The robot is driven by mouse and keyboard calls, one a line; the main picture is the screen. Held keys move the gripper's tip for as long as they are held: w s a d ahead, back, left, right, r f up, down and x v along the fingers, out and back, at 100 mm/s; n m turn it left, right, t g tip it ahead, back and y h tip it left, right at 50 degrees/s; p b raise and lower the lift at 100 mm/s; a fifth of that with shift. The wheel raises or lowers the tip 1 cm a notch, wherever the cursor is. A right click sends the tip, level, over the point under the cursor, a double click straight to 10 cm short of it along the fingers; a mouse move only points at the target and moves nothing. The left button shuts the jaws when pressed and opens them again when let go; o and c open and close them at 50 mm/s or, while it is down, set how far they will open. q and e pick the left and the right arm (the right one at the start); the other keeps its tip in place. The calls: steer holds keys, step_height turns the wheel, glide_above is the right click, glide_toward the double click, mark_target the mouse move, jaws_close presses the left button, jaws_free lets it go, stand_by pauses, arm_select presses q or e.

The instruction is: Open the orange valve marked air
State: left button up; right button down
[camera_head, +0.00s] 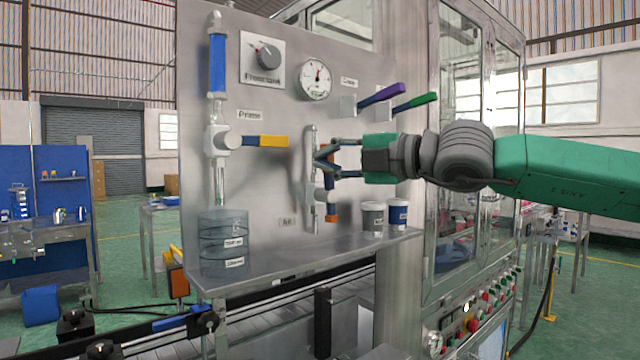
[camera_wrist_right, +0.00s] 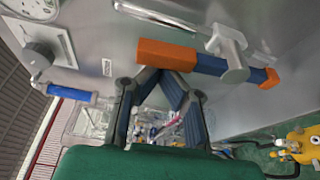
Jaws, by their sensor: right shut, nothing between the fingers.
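The orange air valve (camera_head: 331,215) is on the steel panel, beside a small "Air" label (camera_head: 287,222). It has blue and orange parts next to a short vertical steel pipe (camera_head: 310,180). In the wrist view its thick orange end (camera_wrist_right: 167,54) lies right past my fingertips, with a blue stretch and a grey body farther right. My right gripper (camera_head: 320,160) reaches in from the right and covers part of the valve. It is shut and empty; its fingertips (camera_wrist_right: 170,82) meet close to the orange end. I cannot tell whether they touch it. My left gripper is not in view.
A yellow-orange handled valve (camera_head: 264,141) sits to the left, purple (camera_head: 381,95) and green (camera_head: 414,102) handles above right. Two cups (camera_head: 373,216) (camera_head: 398,213) stand on the shelf (camera_head: 300,262) below my gripper. A clear stacked container (camera_head: 223,242) stands at left.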

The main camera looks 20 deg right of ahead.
steer(key=shift+w+d+r+m+t+b, duration=0.15)
steer(key=shift+d+m+t+b, duration=0.2)
steer(key=shift+m+b, duration=0.25)
stand_by(0.4)
